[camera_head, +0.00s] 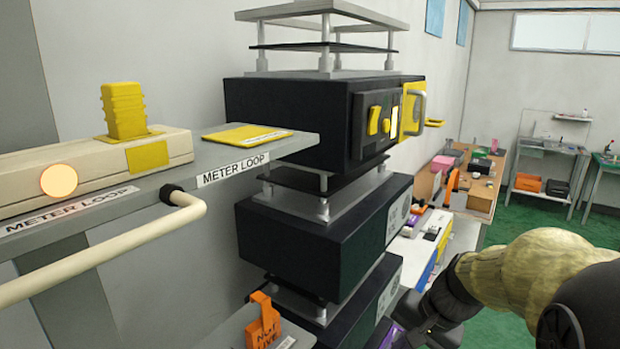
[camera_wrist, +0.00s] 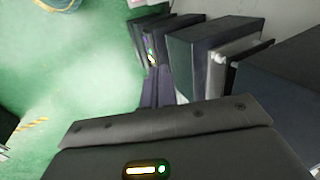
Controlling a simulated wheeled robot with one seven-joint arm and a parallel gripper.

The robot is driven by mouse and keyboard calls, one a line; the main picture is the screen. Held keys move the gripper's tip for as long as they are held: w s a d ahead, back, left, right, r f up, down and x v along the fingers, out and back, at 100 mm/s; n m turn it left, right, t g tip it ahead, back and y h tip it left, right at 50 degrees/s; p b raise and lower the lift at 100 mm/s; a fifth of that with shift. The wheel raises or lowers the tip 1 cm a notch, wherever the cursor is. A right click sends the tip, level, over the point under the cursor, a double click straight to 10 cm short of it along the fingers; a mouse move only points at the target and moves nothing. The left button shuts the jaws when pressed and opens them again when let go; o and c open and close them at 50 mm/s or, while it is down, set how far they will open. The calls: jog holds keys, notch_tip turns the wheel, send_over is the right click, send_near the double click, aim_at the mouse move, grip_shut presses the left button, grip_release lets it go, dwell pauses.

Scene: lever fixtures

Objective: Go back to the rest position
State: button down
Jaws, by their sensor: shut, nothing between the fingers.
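My arm enters the head view from the lower right, with a tan sleeve and dark joints. Its dark end reaches down and left beside the stacked black units, and my gripper is mostly hidden or cut off there. In the wrist view my gripper (camera_wrist: 157,85) shows as dark purplish fingers beyond the black hand housing. The fingers are together with nothing held between them. They point toward a row of dark boxes (camera_wrist: 205,50), and I cannot tell the exact gap to them.
Black units (camera_head: 300,120) stand stacked left of my arm. Green floor (camera_head: 535,215) lies open behind my arm.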

jog(key=s+a+f+n+h, duration=0.2)
jog(key=s+f+n+h, duration=0.1)
jog(key=s+f+n, duration=0.3)
notch_tip(320, 180, down, 3)
jog(key=shift+s+f+n+h, duration=0.15)
jog(key=shift+s+n+h, duration=0.25)
jog(key=shift+s, duration=0.7)
jog(key=shift+w, duration=0.15)
